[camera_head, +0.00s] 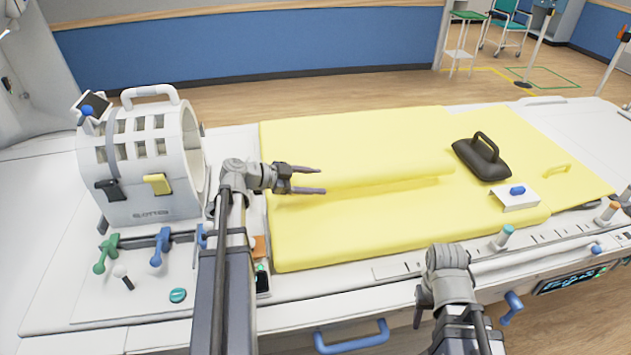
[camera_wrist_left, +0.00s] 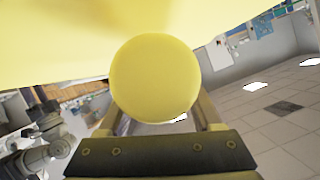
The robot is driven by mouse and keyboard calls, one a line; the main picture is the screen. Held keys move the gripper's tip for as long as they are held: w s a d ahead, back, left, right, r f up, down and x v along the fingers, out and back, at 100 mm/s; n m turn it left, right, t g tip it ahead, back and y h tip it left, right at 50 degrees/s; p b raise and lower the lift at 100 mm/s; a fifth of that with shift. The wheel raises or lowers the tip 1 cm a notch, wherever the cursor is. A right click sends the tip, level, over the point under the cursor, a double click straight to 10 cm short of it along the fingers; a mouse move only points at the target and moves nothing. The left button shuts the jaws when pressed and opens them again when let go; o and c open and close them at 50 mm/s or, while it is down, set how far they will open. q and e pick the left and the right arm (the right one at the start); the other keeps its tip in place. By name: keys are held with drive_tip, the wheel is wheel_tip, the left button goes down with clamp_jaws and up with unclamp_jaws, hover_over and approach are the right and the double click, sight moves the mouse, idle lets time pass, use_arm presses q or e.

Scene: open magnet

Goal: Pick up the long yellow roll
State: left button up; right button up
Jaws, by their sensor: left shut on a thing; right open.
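The long yellow roll (camera_head: 390,160) lies along the yellow mat (camera_head: 380,225) on the patient table, its colour merging with the mat. My left gripper (camera_head: 308,180) is at the roll's left end, its two fingers pointing right and shut on it. In the left wrist view the roll's round end (camera_wrist_left: 155,80) fills the space between the fingers. My right arm is at the bottom right, away from the roll. Its gripper (camera_head: 418,318) shows only as a small dark tip beside the table's front edge; it is open.
A white head coil with a handle (camera_head: 145,165) stands left of the mat. A black padded block (camera_head: 482,158) and a small white piece with a blue knob (camera_head: 515,196) sit on the right. A blue rail handle (camera_head: 352,337) is at the table front.

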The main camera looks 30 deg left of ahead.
use_arm(q)
wheel_tip(320, 180, up, 7)
drive_tip(key=p, duration=0.5)
drive_tip(key=shift+p, duration=0.4)
drive_tip(key=shift+f, duration=0.1)
